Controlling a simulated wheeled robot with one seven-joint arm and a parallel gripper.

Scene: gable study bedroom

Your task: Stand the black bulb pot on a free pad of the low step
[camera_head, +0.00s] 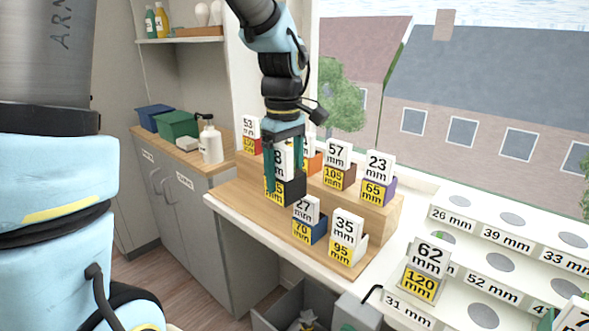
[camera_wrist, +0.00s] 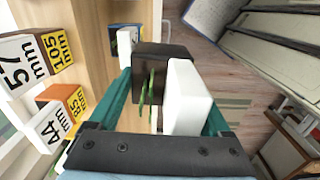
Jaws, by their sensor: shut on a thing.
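My gripper (camera_head: 285,170) is shut on the black bulb pot (camera_head: 292,190), which carries a white-and-yellow number card partly hidden by my fingers. The wrist view shows the black pot (camera_wrist: 178,60) between the teal fingers, with green shoots and the white card back. It is over the front left of the wooden two-step stand (camera_head: 240,200); I cannot tell whether it touches the stand. A white stepped rack with mm labels and round grey pads stands at the right. A pad on its lowest visible step (camera_head: 483,316) is bare, right of a pot carded 62/120 (camera_head: 425,270).
A blue pot (camera_head: 313,231) and a white pot (camera_head: 345,250) stand close by on the wooden stand's front step. Brown (camera_head: 338,178) and purple (camera_head: 378,190) pots stand behind. Another carded pot (camera_head: 574,318) is at the lower right. Several rack pads are bare.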

